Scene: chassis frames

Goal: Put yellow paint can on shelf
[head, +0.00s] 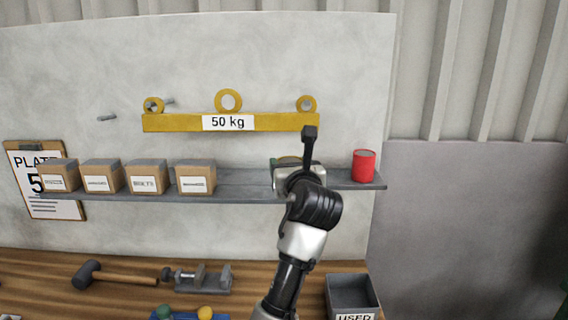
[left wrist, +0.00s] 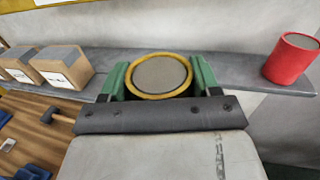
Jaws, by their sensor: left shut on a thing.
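The yellow paint can (left wrist: 160,75) shows in the left wrist view as a yellow ring around a grey top. My left gripper (left wrist: 160,82) has its green fingers on both sides of the can and is shut on it. In the head view my left gripper (head: 291,163) is at the right part of the grey shelf (head: 235,182), and its wrist hides most of the can. The can is over or on the shelf; I cannot tell whether its bottom touches the board. My right gripper is not in view.
A red can (head: 363,166) stands to the right on the shelf, with a gap to my gripper. Several labelled boxes (head: 142,178) stand at the left. A yellow 50 kg beam (head: 170,122) hangs above. Below are a hammer (head: 125,275), a vise (head: 203,279) and a grey bin (head: 352,291).

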